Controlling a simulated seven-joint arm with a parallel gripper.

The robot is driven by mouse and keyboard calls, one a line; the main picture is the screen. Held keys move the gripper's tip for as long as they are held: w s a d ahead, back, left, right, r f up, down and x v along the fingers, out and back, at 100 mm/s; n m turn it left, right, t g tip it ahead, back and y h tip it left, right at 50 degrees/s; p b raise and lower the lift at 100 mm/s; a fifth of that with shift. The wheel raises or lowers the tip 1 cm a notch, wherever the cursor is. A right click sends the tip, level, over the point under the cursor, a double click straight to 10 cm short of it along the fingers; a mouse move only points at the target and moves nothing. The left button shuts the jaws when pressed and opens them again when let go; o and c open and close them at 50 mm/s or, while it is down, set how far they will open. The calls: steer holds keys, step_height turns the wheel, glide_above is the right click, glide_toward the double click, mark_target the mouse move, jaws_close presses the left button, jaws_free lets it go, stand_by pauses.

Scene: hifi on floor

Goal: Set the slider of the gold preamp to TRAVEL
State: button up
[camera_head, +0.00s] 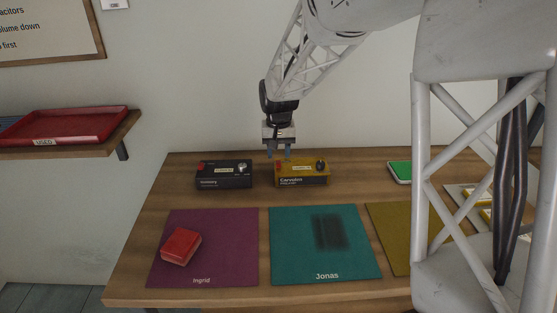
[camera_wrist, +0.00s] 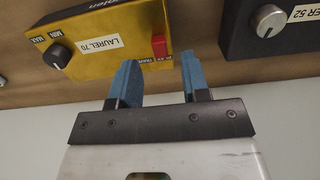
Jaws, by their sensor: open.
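The gold preamp (camera_head: 302,180) stands on the wooden table, right of a black unit. In the wrist view the gold preamp (camera_wrist: 100,25) shows upside down, with a LAUREL 70 label, a dark MIN/MAX knob (camera_wrist: 58,56) and a red slider (camera_wrist: 158,46). Small lettering lies beside the slider; I cannot tell surely which mark it stands at. My gripper (camera_head: 279,154) is open and empty, just above the preamp's left rear part. In the wrist view its blue fingertips (camera_wrist: 158,60) lie either side of the slider in the picture, without visible contact.
The black unit (camera_head: 222,181) stands close left of the gold one; it shows in the wrist view (camera_wrist: 245,42) too. Purple (camera_head: 220,230), teal (camera_head: 290,255) and olive (camera_head: 388,220) mats lie in front. A red box (camera_head: 181,246) sits on the purple mat. A green-topped item (camera_head: 400,171) lies right.

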mark_target(278, 162)
steer(key=shift+f, duration=1.6)
jaws_close()
